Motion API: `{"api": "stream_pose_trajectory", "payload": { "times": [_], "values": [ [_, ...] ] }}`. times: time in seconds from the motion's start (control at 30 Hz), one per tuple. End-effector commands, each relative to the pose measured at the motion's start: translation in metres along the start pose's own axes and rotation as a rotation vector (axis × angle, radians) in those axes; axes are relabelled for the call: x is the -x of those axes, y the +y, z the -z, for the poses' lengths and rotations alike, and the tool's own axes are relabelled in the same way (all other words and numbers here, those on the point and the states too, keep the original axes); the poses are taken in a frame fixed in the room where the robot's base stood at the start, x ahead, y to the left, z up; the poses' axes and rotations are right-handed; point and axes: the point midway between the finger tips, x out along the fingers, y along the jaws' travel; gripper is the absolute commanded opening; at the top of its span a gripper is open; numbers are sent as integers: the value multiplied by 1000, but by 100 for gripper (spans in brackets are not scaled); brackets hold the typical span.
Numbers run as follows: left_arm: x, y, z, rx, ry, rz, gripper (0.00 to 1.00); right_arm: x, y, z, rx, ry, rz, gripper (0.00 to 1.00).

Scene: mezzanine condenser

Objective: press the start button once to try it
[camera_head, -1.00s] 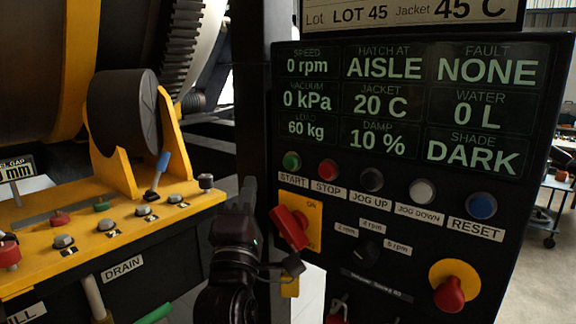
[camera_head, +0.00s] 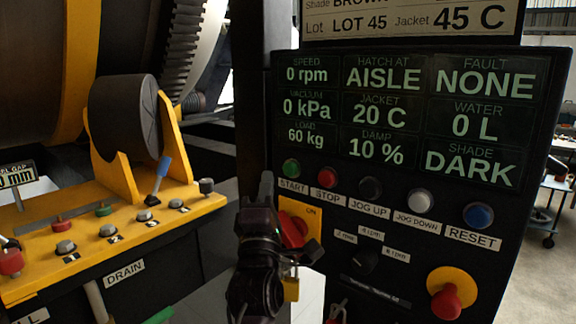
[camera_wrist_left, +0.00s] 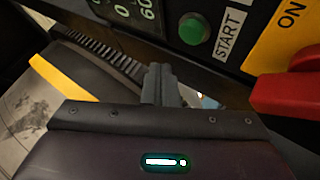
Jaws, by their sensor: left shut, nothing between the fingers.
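The green start button (camera_head: 291,167) sits at the left of the button row on the black control panel (camera_head: 335,215), above its START label. It also shows at the top of the left wrist view (camera_wrist_left: 194,28). My left gripper (camera_head: 266,186) is shut and empty, upright just below and left of the button. In the left wrist view its closed fingertips (camera_wrist_left: 160,72) are below and left of the button, with a visible gap between them. My right gripper is in neither view.
Stop (camera_head: 328,177), jog and reset (camera_head: 478,215) buttons continue the row to the right. A red switch handle (camera_head: 293,228) on a yellow plate stands beside my left gripper, partly hidden by it. A yellow console (camera_head: 150,220) with knobs is at left. The display reads 0 rpm, fault NONE.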

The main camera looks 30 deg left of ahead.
Motion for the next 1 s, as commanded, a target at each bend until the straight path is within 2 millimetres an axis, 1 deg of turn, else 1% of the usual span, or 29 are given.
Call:
{"api": "stream_pose_trajectory", "payload": {
  "times": [0.03,0.1,0.3,1.0],
  "values": [
    [-6,-1,-4,-1,0,-2,0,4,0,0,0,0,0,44],
    [-10,-7,-7,1,2,-1,0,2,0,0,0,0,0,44],
    [-20,-14,-15,0,0,-1,0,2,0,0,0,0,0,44],
    [-22,-16,-16,0,0,0,0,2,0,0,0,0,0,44]
  ]
}}
